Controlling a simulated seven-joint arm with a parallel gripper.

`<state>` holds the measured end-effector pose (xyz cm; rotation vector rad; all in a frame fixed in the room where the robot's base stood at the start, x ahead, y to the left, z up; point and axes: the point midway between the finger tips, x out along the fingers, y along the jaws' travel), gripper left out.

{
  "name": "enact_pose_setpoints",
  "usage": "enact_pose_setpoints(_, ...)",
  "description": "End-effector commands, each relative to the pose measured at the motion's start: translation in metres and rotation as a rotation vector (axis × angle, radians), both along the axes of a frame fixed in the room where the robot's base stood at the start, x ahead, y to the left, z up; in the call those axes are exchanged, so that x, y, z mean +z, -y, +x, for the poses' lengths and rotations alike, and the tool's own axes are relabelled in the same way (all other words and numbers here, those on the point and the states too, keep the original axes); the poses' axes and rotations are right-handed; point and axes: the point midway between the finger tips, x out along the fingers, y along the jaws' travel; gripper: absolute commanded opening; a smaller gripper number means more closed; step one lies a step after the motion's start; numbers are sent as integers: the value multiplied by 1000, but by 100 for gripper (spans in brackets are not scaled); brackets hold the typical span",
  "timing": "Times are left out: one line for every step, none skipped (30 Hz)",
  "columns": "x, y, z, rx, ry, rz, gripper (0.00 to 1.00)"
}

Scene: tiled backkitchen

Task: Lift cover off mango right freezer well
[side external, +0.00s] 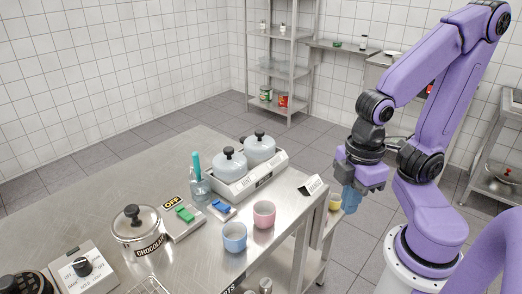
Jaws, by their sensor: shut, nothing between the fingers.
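A pale freezer box (238,187) stands at the back right of the steel table, with two wells side by side. The right well has a pale grey-blue domed cover (260,149) with a black knob, seated on it; the small label below it is hard to read. A matching cover (229,163) sits on the left well, whose label seems to read MINT. What lies under the covers is hidden. My gripper (350,208) points down, with blue fingers shut and empty. It is to the right of the freezer, beyond the table's right edge, apart from both covers.
A blue cup (234,238), a pink cup (264,214), a small dark-and-white sign (311,186) and a bottle with a teal top (198,181) stand near the freezer. A chocolate pot (137,230) and switch boxes (184,217) are further left. A yellow cup (335,203) is beside my gripper.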

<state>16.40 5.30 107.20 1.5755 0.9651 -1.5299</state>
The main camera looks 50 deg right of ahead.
Motion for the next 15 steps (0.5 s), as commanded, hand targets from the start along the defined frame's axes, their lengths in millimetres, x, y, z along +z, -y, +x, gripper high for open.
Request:
enact_pose_setpoints(0,0,0,0,0,0,0)
enact_pose_setpoints(0,0,0,0,0,0,0)
enact_pose_setpoints(0,0,0,0,0,0,0)
enact_pose_setpoints(0,0,0,0,0,0,0)
enact_pose_setpoints(0,0,0,0,0,0,0)
enact_pose_setpoints(0,0,0,0,0,0,6)
enact_pose_setpoints(0,0,0,0,0,0,16)
enact_pose_setpoints(0,0,0,0,0,0,26)
enact_pose_setpoints(0,0,0,0,0,0,39)
enact_pose_setpoints(0,0,0,0,0,0,49)
enact_pose_setpoints(0,0,0,0,0,0,59)
enact_pose_setpoints(0,0,0,0,0,0,64)
enact_pose_setpoints(0,0,0,0,0,0,64)
enact_pose_setpoints(0,0,0,0,0,0,64)
enact_pose_setpoints(0,0,0,0,0,0,64)
